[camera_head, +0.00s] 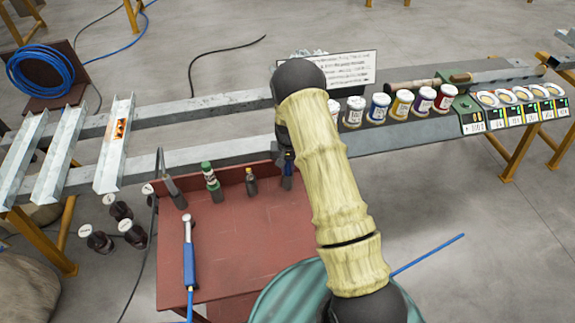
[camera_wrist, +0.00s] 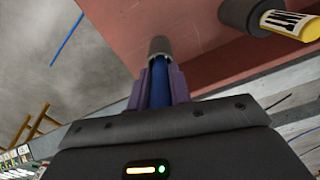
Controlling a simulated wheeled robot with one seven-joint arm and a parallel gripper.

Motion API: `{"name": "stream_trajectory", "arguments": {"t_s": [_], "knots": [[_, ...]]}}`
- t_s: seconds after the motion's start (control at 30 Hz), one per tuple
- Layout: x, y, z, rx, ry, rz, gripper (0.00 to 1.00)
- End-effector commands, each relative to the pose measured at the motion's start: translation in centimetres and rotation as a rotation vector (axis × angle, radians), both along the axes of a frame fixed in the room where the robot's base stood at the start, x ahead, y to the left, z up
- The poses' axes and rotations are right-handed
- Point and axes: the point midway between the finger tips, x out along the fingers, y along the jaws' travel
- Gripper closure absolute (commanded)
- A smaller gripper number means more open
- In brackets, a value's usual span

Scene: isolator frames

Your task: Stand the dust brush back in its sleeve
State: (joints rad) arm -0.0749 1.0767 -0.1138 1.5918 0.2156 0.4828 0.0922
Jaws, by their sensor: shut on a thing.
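In the wrist view my gripper (camera_wrist: 159,82) has its two purple fingers closed on both sides of a blue handle, which I take for the dust brush (camera_wrist: 160,92). A grey cylinder (camera_wrist: 160,48) lies at the far end of the blue handle; I cannot tell whether it is the sleeve or part of the brush. In the head view a small blue piece of the brush (camera_head: 288,168) shows by the back edge of the red board, left of my pale-covered arm. My arm hides most of the gripper there.
The red board (camera_head: 240,245) carries a blue-handled tool (camera_head: 189,255), lying flat. Along its back stand a green-topped holder (camera_head: 211,182), a dark holder with a yellowish tool (camera_head: 251,182) and another holder (camera_head: 178,198). Jars (camera_head: 378,106) line the rail behind, right of my arm.

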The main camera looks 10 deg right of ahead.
Motion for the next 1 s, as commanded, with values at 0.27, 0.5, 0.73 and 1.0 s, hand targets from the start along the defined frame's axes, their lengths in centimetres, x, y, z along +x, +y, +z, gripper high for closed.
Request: {"name": "stream_trajectory", "arguments": {"t_s": [0.27,0.5,0.73,1.0], "knots": [[0.0,0.0,0.0,0.0,0.0,0.0,0.62],[0.0,0.0,0.0,0.0,0.0,0.0,0.54],[0.1,0.0,0.6,-0.001,-0.002,0.0,0.54],[0.1,0.0,4.1,0.0,-0.004,0.0,0.54]]}}
